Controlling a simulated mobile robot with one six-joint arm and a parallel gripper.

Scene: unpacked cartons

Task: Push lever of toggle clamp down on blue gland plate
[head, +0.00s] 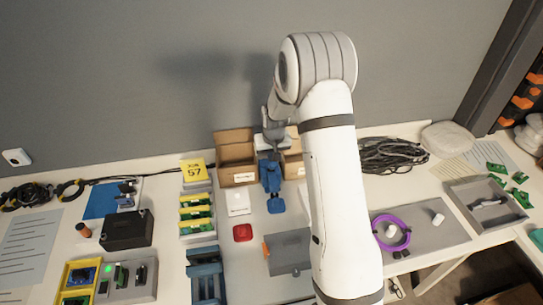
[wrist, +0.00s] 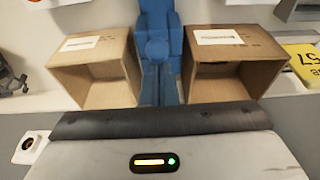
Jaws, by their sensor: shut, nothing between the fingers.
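The blue gland plate (head: 101,201) lies on the table at the left in the head view. A small dark metal piece, which looks like the toggle clamp (head: 126,190), sits at its right side; its lever position is too small to tell. My gripper (head: 273,140) is well to the right of the plate, by the open cartons. In the wrist view my gripper (wrist: 158,88) is shut and empty, its fingers in front of a blue fixture (wrist: 157,25). The plate and clamp are not recognisable in the wrist view.
Cardboard cartons (head: 236,158) stand beside the blue fixture (head: 272,183). A yellow box marked 57 (head: 194,170), a green-board rack (head: 195,213) and a black box (head: 127,230) stand between my gripper and the plate or near it. A black cable coil (head: 30,195) lies left.

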